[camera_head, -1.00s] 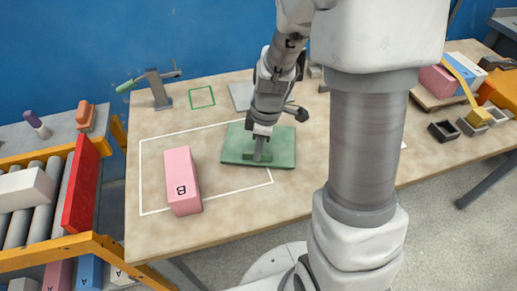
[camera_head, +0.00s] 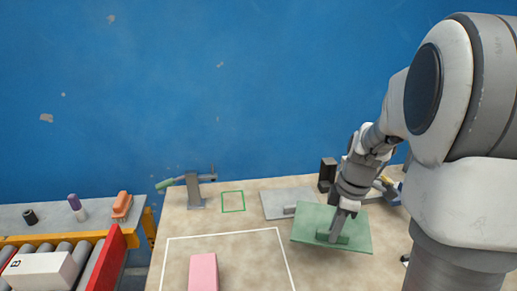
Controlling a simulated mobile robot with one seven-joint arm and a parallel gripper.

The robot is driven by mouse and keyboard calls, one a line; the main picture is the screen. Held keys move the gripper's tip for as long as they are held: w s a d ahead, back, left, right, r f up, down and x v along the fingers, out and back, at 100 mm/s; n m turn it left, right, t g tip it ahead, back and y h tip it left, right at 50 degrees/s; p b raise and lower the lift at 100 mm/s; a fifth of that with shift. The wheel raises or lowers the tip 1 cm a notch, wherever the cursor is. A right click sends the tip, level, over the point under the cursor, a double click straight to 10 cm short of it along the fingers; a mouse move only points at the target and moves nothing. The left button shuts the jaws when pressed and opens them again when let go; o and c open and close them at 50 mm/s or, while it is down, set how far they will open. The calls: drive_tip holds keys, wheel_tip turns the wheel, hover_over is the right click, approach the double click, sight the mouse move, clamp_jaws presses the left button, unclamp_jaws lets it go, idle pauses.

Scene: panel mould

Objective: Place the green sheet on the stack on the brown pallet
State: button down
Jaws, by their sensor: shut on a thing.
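The green sheet (camera_head: 308,222) is a flat plate with a raised grip on top. My gripper (camera_head: 337,232) is shut on that grip and holds the sheet roughly level. It appears to be above the right part of the table, in front of a grey plate; its exact height is hard to tell. The brown pallet and its stack cannot be made out; my arm blocks much of the right side. Small yellow and white bits show just behind the arm there.
A grey plate (camera_head: 283,203) lies behind the sheet, with a dark block (camera_head: 327,173) near it. A clamp-like tool (camera_head: 194,190), a green outlined square and a pink block (camera_head: 204,272) are to the left. The blue wall is behind.

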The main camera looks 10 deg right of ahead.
drive_tip(key=shift+w+a+m+p, duration=0.3)
drive_tip(key=shift+a+m+p, duration=0.05)
drive_tip(key=shift+a+m, duration=0.15)
drive_tip(key=w+a+f+m+p, duration=0.2)
drive_tip(key=a+m+p, duration=0.1)
drive_tip(key=a+m, duration=0.2)
drive_tip(key=w+a+f+m+h+p, duration=0.1)
drive_tip(key=a+f+m+p, duration=0.1)
drive_tip(key=a+m, duration=0.3)
drive_tip(key=shift+w+a+m+t+p, duration=0.35)
drive_tip(key=shift+m+p, duration=0.4)
drive_tip(key=shift+m, duration=0.45)
drive_tip(key=shift+d, duration=0.1)
